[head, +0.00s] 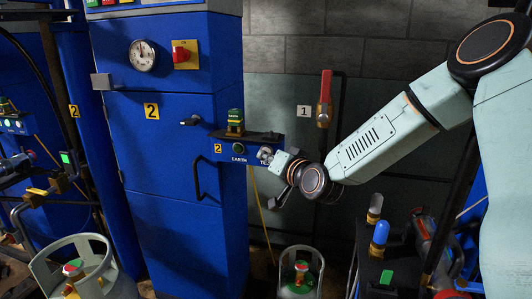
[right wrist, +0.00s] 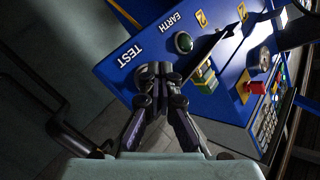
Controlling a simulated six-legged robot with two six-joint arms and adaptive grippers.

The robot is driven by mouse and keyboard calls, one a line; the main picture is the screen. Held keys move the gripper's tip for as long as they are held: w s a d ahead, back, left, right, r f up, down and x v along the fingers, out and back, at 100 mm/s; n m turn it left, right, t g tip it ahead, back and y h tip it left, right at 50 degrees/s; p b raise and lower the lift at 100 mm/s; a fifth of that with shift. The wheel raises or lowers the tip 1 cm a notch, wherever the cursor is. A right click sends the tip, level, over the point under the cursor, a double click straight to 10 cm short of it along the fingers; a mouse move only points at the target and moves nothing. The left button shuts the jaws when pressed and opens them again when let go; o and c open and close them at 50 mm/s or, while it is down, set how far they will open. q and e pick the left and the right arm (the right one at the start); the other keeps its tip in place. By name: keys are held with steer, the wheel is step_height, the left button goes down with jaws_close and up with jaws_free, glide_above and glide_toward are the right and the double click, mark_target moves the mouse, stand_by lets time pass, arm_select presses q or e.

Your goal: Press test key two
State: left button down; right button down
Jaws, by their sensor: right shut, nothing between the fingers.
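A blue control box (head: 225,150) with a yellow "2" label juts from the right side of the blue cabinet and carries the words EARTH and TEST. My right gripper (head: 268,155) is at the box's TEST end. In the right wrist view its fingers (right wrist: 158,72) are shut and empty, with the tips over the panel just beside the word TEST. They hide whatever key is there, and I cannot tell whether they touch it. My left gripper is not in view.
The blue cabinet (head: 165,150) bears a dial (head: 143,55) and a red switch (head: 184,54). A red-handled valve (head: 325,95) is on the wall behind my right arm. Gas cylinders (head: 85,270) (head: 299,275) stand below. A blue-topped item (head: 380,236) is at lower right.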

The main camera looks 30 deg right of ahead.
steer(key=shift+w+d, duration=0.3)
stand_by(0.5)
steer(key=shift+s+a, duration=0.1)
steer(key=shift+a, duration=0.05)
steer(key=shift+s+a, duration=0.45)
steer(key=shift+a, duration=0.05)
stand_by(0.4)
steer(key=s+a+p, duration=0.1)
steer(key=s+a, duration=0.2)
steer(key=shift+s+a, duration=0.15)
steer(key=shift+a, duration=0.25)
stand_by(0.9)
